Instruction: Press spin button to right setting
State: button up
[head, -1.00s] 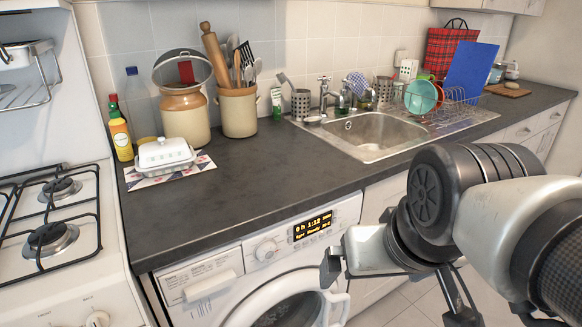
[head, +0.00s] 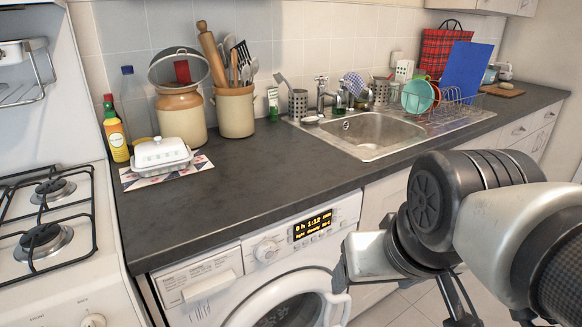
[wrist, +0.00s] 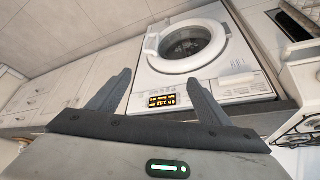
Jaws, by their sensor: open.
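The white washing machine (head: 255,300) stands under the dark counter. Its control panel has a round knob (head: 267,251) and a lit display (head: 312,226) with yellow text. Small buttons around the display are too small to tell apart, so I cannot pick out the spin button. My gripper (head: 340,278) is at the right of the washer front in the head view, with its fingers partly hidden by my wrist. In the wrist view my gripper (wrist: 160,85) has its two fingers wide apart and empty. The washer (wrist: 185,45) and its display (wrist: 162,101) show between and beyond them.
The counter edge (head: 230,225) overhangs the washer panel. A gas hob (head: 45,225) is at the left. A butter dish (head: 163,153), utensil crock (head: 236,112) and sink (head: 370,132) are on the counter. Floor (head: 400,305) shows right of the washer.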

grip_shut()
dwell(1.4)
